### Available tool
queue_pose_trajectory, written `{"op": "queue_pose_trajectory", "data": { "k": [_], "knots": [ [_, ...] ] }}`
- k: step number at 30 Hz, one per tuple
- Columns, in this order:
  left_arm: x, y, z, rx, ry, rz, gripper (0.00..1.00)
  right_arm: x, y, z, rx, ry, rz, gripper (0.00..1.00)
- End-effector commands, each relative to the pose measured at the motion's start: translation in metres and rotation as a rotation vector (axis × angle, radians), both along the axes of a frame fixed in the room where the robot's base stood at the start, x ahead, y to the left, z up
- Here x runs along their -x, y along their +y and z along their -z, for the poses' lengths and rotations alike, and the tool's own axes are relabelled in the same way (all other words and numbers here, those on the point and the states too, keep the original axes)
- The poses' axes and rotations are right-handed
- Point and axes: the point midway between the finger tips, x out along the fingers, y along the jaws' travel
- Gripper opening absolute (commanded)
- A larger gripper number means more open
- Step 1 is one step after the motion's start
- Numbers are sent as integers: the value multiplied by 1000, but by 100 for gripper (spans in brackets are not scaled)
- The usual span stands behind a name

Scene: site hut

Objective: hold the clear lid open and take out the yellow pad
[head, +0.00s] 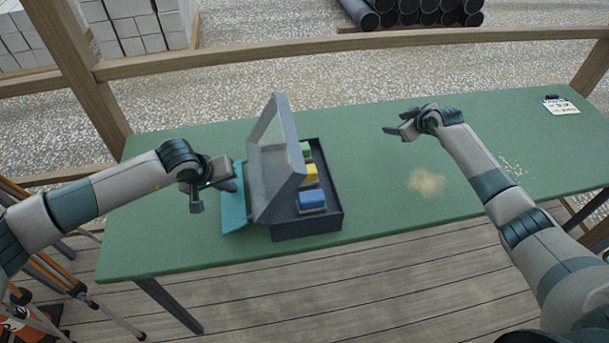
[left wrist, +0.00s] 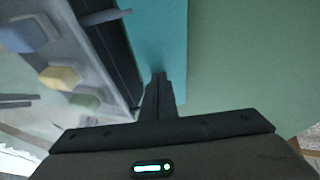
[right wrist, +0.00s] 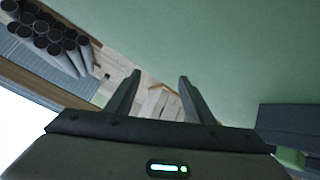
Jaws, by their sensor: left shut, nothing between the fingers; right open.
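The clear lid (head: 270,158) stands raised, tilted up on the left side of a dark box (head: 308,229). In the box the yellow pad (head: 311,174) lies between a green pad (head: 305,150) and a blue pad (head: 312,199). The yellow pad also shows in the left wrist view (left wrist: 62,78), blurred behind the lid. My left gripper (head: 234,186) is shut and empty at the left, outer side of the lid; whether it touches the lid I cannot tell. My right gripper (head: 388,131) is open and empty over the table, right of the box.
The box stands on a green table (head: 380,215). A teal sheet (head: 233,212) lies at the box's left side. A clipboard (head: 560,105) lies at the far right, and a sandy stain (head: 427,182) marks the table. The table right of the box is mostly clear.

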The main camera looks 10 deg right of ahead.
Motion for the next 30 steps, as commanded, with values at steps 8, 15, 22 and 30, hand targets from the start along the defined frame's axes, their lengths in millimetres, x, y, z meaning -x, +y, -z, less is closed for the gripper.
{"op": "queue_pose_trajectory", "data": {
  "k": [8,15,22,30],
  "knots": [
    [0,0,0,0,0,0,0,-2,112,-32,3,129,-237,48],
    [0,0,0,0,0,0,0,23,203,-61,57,267,-484,48],
    [0,0,0,0,0,0,0,74,272,-90,170,433,-756,48],
    [0,0,0,0,0,0,0,128,303,-112,312,597,-982,48]
  ]
}}
